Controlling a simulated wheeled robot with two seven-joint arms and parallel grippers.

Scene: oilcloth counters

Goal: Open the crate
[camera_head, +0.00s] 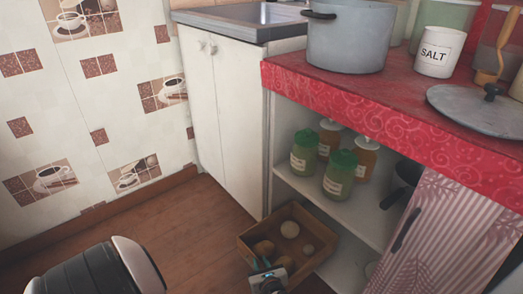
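A brown wooden crate (249,246) sits low at the foot of the shelf unit, partly out in front of it. Its top is open to view and several round, brownish things (290,229) lie in it. My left gripper (267,274) is at the crate's near edge, at the bottom of the picture. Its fingertips are small and dark here, so I cannot tell whether they touch the crate or are open or shut. My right gripper is not in view.
Above the crate, a shelf (340,208) holds jars with green (340,172) and orange contents. A red-covered counter (390,88) carries a pot (346,36), a salt canister (439,52) and a lid (480,108). A white cabinet (225,125) stands left. Wooden floor (190,225) is clear.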

